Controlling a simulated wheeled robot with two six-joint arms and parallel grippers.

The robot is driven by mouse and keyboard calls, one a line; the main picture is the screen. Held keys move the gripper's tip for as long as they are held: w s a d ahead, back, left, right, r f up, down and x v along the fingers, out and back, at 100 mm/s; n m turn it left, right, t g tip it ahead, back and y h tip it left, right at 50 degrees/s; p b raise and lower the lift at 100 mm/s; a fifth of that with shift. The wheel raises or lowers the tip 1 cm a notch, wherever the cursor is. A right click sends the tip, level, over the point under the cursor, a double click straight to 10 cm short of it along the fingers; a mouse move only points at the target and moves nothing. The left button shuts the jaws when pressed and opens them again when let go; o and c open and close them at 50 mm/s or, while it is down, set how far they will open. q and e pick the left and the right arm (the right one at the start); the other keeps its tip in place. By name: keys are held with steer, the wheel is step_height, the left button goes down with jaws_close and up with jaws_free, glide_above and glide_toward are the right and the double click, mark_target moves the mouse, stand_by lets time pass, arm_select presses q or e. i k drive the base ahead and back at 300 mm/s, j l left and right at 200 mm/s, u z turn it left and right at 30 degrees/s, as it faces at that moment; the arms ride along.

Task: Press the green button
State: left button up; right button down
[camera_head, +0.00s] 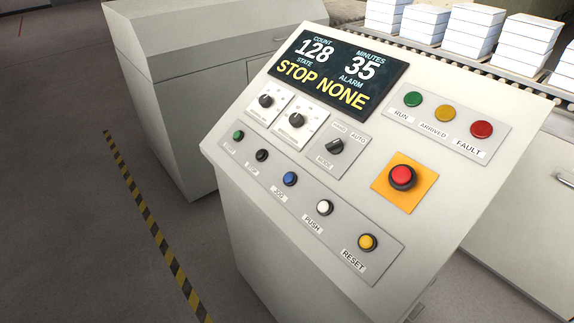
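The green button (238,135) is a small round cap at the left end of the lower button strip on the tilted control panel (236,165). Its label below is too small to read with certainty. A larger green lamp (413,99) sits on the upper right plate above the label RUN. The display (338,73) reads COUNT 128, MINUTES 35, STATE STOP, ALARM NONE. Neither of my grippers is in view, and nothing covers the green button.
The strip also holds black (262,155), blue (290,179), white (325,207) and yellow (367,242) buttons. A red mushroom button (402,177) sits on an orange plate. A grey cabinet (190,90) stands behind left. White stacks (476,30) line a roller conveyor at the back right.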

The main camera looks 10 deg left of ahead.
mark_target(238, 134)
steer(key=j+z, duration=1)
steer(key=j, duration=0.15)
steer(key=k+j, duration=0.1)
steer(key=j, duration=0.3)
steer(key=k+j+z, duration=0.1)
steer(key=j, duration=0.3)
steer(key=k+j, duration=0.1)
steer(key=j, duration=0.25)
steer(key=k+j, duration=0.15)
steer(key=j, duration=0.25)
steer(key=k+j+z, duration=0.1)
steer(key=j, duration=0.3)
steer(key=k+j, duration=0.15)
steer(key=j, duration=0.2)
steer(key=k+j, duration=0.1)
steer(key=j, duration=0.3)
steer(key=z, duration=0.05)
